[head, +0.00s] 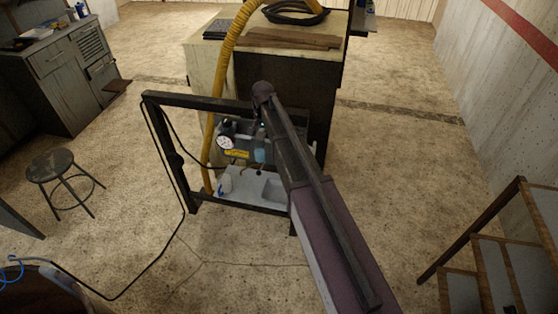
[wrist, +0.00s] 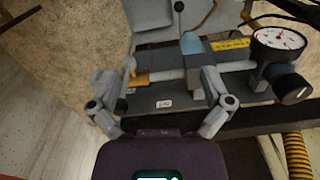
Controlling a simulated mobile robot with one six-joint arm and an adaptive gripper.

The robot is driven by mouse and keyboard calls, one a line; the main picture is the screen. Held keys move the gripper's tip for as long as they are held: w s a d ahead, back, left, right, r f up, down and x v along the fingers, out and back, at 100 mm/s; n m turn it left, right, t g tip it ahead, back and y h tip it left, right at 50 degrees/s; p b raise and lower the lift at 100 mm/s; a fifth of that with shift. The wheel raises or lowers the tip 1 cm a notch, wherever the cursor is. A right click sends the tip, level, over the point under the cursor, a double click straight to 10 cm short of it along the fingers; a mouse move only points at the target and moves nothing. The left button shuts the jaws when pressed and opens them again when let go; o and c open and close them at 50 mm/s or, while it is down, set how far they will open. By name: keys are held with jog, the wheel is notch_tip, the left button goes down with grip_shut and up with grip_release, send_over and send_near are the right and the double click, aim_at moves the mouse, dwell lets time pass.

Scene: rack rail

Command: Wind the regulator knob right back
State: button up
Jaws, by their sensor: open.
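The regulator knob, as far as I can tell, is the dark round knob (wrist: 292,89) beside the white dial gauge (wrist: 279,40) at the right of the wrist view. In the head view a dark knob (head: 227,124) shows just above the gauge (head: 225,143). My gripper (wrist: 158,84) is open, its fingers spread over the grey rail unit, well to the left of the knob in the wrist view. A grey pipe with a brass-yellow fitting (wrist: 138,79) shows between the fingers. No finger touches the knob. In the head view my arm hides much of the gripper.
A dark frame (head: 165,130) surrounds the unit. A yellow hose (head: 223,80) runs down its left side, and a black cable hangs left. A blue-grey bowl (wrist: 191,43) is close to the right finger. A cabinet (head: 300,85) stands behind. A stool (head: 52,165) stands left.

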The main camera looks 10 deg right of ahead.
jog(key=s+d+f+n+b, duration=0.1)
jog(key=s+d+f+b, duration=0.2)
jog(key=s, duration=0.4)
jog(key=shift+d+f+n+b, duration=0.3)
jog(key=shift+d+f, duration=0.2)
jog(key=shift+d, duration=0.35)
jog(key=shift+s, duration=0.1)
jog(key=s+d+n, duration=0.2)
jog(key=s+d, duration=0.2)
jog(key=s, duration=0.5)
jog(key=s+d+n, duration=0.1)
jog(key=s+d, duration=0.3)
jog(key=s, duration=0.5)
jog(key=shift+n, duration=0.4)
